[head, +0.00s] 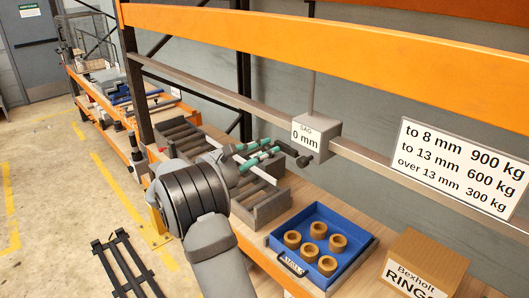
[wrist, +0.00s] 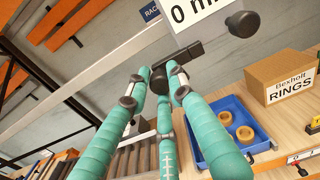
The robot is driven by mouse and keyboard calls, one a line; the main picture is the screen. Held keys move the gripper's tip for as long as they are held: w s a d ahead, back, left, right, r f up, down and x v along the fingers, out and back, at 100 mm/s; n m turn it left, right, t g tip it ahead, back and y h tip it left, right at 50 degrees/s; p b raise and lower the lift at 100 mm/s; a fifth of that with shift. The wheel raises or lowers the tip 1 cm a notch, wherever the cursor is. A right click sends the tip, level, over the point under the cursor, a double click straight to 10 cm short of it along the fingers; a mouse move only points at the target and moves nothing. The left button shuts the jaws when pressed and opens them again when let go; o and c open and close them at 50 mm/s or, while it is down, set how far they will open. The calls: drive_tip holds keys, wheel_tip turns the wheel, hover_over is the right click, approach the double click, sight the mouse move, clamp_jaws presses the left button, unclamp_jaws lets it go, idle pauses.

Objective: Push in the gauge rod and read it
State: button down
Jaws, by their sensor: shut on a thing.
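The sag gauge is a grey box (head: 322,132) hanging on the rail, with a plate reading "SAG 0 mm" (head: 305,137). In the wrist view the plate (wrist: 200,10) is cut off by the top edge. A round black knob (wrist: 242,24) stands just below right of it. My gripper (head: 272,149) has teal fingers. In the wrist view its fingertips (wrist: 160,84) are closed on a dark grey piece (wrist: 184,58) that points up right towards the plate. The piece looks apart from the knob. In the head view dark parts crowd under the box and contact cannot be told.
A blue tray (head: 352,238) with several tan rings stands on the bench, beside a "Bexholt RINGS" box (head: 424,264). A grey slotted rack (head: 262,208) lies under my gripper. An orange beam (head: 340,45) and a load sign (head: 458,165) are above.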

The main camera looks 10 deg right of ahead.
drive_tip(key=shift+w+a+r, duration=0.1)
drive_tip(key=shift+w+r, duration=0.2)
drive_tip(key=shift+r, duration=0.6)
drive_tip(key=c, duration=2)
unclamp_jaws()
drive_tip(key=o, duration=0.4)
drive_tip(key=shift+s, duration=0.15)
drive_tip(key=shift+o, duration=0.3)
drive_tip(key=shift+s, duration=0.15)
drive_tip(key=shift+f, duration=0.1)
drive_tip(key=v, duration=1.2)
drive_tip(key=shift+f, duration=0.1)
